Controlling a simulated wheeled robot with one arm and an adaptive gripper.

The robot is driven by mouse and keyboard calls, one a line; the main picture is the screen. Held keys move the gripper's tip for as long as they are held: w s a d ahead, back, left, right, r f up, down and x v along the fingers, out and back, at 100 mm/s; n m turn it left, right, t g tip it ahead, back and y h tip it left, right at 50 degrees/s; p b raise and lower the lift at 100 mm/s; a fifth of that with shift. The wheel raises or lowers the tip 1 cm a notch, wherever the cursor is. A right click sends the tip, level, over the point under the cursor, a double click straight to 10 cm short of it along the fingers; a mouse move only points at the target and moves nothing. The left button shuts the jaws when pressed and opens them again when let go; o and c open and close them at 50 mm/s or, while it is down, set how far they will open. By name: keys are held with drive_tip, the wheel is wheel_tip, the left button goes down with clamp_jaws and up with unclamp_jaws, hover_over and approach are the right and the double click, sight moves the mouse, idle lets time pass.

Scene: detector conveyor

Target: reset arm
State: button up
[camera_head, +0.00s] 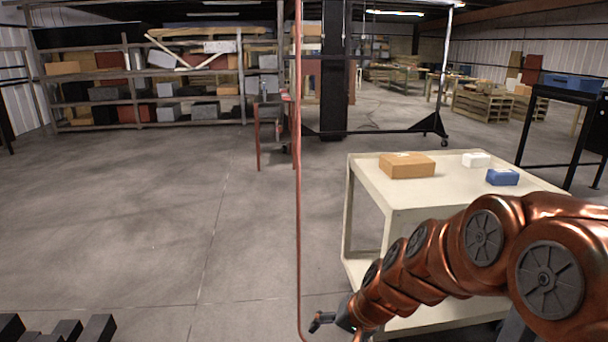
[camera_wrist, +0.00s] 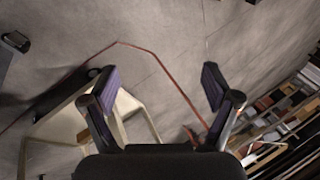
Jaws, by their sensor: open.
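My copper-coloured arm reaches in from the right of the head view, in front of the cream cart. My gripper (camera_head: 322,322) is low at the bottom middle of the head view, left of the cart's lower shelf. In the wrist view my gripper (camera_wrist: 160,88) has its two dark, purple-padded fingers spread wide apart. Nothing is between them but bare floor and a thin reddish line farther off.
The cream cart (camera_head: 450,200) carries a brown box (camera_head: 407,167), a white box (camera_head: 476,160) and a blue box (camera_head: 502,178). Loaded shelves (camera_head: 150,122) stand at the back left. A thin reddish pole (camera_head: 298,200) rises left of the cart.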

drive_tip(key=s+d+r+n+g+h+p, duration=0.1)
drive_tip(key=s+d+r+p, duration=0.2)
drive_tip(key=s, duration=0.6)
drive_tip(key=s+d+r+n+g+h+p, duration=0.1)
drive_tip(key=s+d+r+p, duration=0.3)
drive_tip(key=s+r, duration=0.4)
drive_tip(key=s+d+r+n+g+h+p, duration=0.1)
drive_tip(key=s+d+r+g+h+p, duration=0.1)
drive_tip(key=s+r, duration=0.4)
drive_tip(key=s+d+g+p, duration=0.1)
drive_tip(key=s+d+p, duration=0.1)
drive_tip(key=s, duration=0.2)
drive_tip(key=shift+s+d+r, duration=0.2)
drive_tip(key=shift+s+d, duration=0.15)
